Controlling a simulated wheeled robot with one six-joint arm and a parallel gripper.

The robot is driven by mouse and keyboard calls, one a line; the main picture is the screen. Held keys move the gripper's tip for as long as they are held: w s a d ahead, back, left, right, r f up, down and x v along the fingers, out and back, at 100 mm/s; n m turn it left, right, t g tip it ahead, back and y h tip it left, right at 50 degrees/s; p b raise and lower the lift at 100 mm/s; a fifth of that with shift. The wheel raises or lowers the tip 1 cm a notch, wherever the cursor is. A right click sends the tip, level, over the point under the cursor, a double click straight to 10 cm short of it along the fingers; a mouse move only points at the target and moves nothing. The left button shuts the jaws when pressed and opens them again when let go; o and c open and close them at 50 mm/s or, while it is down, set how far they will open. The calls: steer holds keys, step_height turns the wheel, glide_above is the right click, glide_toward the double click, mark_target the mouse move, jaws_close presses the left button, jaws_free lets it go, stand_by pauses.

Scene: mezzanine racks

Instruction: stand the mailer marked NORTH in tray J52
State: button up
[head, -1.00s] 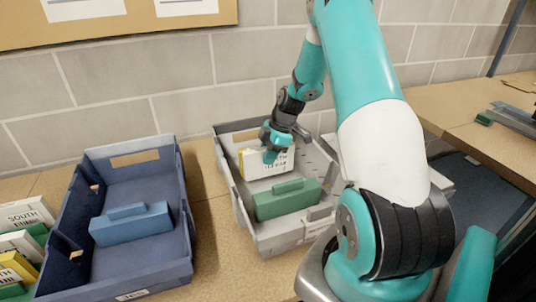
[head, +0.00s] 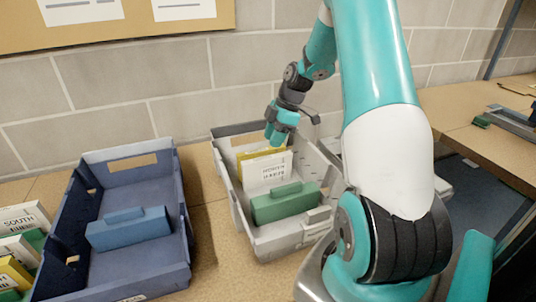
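My gripper (head: 276,139) is at the mailer's top edge, over the back of the grey tray. The fingertips are small and overlap the yellow edge, so I cannot tell whether they touch it or are open. No J52 label is readable.
A blue tray (head: 172,245) with a blue divider block (head: 128,229) stands to the left. Several mailers, one marked SOUTH (head: 22,217), stand at the far left. A block wall is close behind the trays. Bare bench lies between the two trays.

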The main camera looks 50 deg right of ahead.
steer(key=w+v, duration=0.1)
steer(key=v, duration=0.4)
steer(key=s+a+r+m, duration=0.1)
steer(key=s+a+r, duration=0.15)
steer(key=a, duration=0.65)
steer(key=s+a+r+m+g, duration=0.1)
steer(key=a+r, duration=0.2)
steer(key=a, duration=0.5)
steer(key=s+a+r, duration=0.1)
steer(key=a+r, duration=0.1)
steer(key=a, duration=0.7)
steer(key=s+a+m, duration=0.2)
steer(key=s+a, duration=0.4)
steer(key=s, duration=0.2)
steer(key=s+a+r+m+g, duration=0.1)
steer(key=s+a, duration=0.5)
steer(key=s, duration=0.2)
steer(key=shift+s+a+r+m, duration=0.2)
steer(key=shift+s+m, duration=0.2)
